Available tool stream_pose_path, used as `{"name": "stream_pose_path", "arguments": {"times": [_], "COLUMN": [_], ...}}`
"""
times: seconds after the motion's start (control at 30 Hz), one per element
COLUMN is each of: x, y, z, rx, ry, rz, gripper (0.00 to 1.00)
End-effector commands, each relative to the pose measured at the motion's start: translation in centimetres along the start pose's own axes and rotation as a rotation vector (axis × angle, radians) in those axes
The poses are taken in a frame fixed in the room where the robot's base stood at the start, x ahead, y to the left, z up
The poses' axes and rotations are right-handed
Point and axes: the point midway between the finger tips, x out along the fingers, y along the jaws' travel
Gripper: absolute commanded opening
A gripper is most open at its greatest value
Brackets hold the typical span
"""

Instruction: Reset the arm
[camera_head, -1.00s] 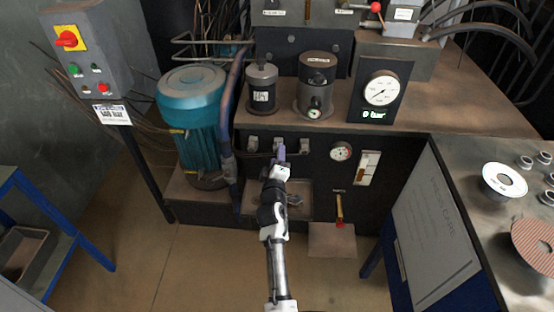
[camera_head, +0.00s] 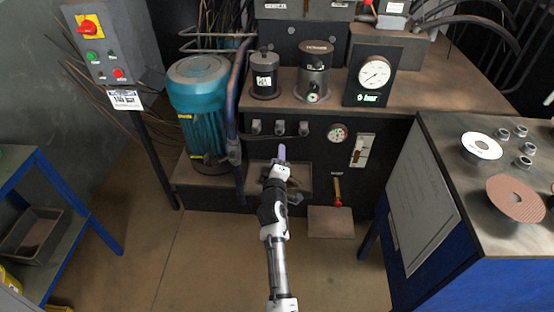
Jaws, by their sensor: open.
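My arm reaches up from the bottom middle of the head view, stretched out in front of the machine. My gripper (camera_head: 281,155) is at its far end, in front of the machine's dark lower front. Its purplish fingertips point away from me, and I see nothing held in them. The gap between the fingers is too small to make out at this size.
The hydraulic machine (camera_head: 430,85) with a teal motor (camera_head: 198,100) stands ahead. A control box (camera_head: 108,45) is on the left. A workbench (camera_head: 450,165) with a flap disc (camera_head: 517,198) and a white disc (camera_head: 481,146) is at right. A blue shelf (camera_head: 75,200) stands at left.

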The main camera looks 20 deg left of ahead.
Motion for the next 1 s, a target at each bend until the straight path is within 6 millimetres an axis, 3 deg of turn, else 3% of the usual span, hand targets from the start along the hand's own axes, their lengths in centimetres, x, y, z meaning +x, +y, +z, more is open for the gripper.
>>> {"name": "stream_pose_path", "arguments": {"times": [0.67,0.77,0.83,1.0], "x": [0.1,0.2,0.1,-1.9], "y": [0.2,1.8,4.0,11.8], "z": [-0.2,-2.2,-5.0,-14.5], "rx": [0.004,0.035,0.084,0.266], "ry": [0.005,0.047,0.107,0.333], "rz": [0.003,0.031,0.066,0.176], "gripper": [0.51,0.51,0.51,0.51]}}
